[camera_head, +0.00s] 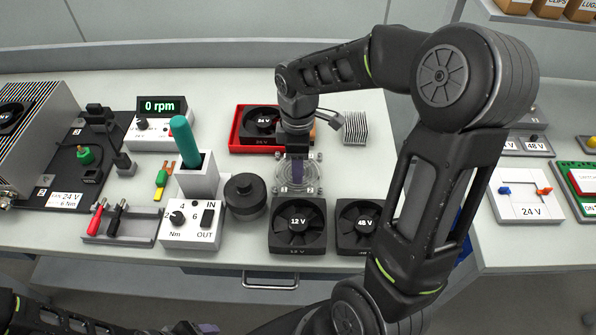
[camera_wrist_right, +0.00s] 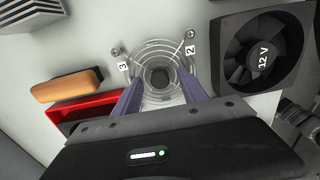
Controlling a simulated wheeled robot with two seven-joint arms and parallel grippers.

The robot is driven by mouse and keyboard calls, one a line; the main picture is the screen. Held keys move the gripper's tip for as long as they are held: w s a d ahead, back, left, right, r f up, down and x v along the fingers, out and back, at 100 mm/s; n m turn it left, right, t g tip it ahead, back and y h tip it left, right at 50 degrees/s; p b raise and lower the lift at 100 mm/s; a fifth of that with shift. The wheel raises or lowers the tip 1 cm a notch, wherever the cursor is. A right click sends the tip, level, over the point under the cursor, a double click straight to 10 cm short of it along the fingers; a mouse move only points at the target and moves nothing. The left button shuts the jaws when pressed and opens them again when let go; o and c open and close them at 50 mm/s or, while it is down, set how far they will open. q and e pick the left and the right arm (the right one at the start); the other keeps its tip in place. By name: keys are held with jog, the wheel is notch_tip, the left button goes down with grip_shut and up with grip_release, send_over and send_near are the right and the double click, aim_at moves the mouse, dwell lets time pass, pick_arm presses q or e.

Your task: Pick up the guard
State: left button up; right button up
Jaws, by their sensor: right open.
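The guard (camera_head: 316,181) is a round wire fan guard with mounting ears. It lies flat on the bench behind the 12 V fan. In the right wrist view the guard (camera_wrist_right: 160,46) shows its concentric rings, a dark centre and tags marked 2 and 3. My right gripper (camera_head: 297,174) points down over the guard. In the wrist view its two purple fingers (camera_wrist_right: 158,82) are apart, on either side of the guard's near middle. I cannot tell whether they touch it. My left gripper (camera_head: 203,328) barely shows at the bottom edge of the head view.
The 12 V fan (camera_head: 298,228) and 48 V fan (camera_head: 358,225) stand in front. A red tray (camera_head: 236,141) with a 24 V fan (camera_head: 263,124) and a finned heatsink (camera_head: 355,127) are behind. A black round knob (camera_head: 245,196) stands left of the guard.

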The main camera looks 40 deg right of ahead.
jog(key=shift+c, duration=0.2)
grip_shut()
dwell(0.4)
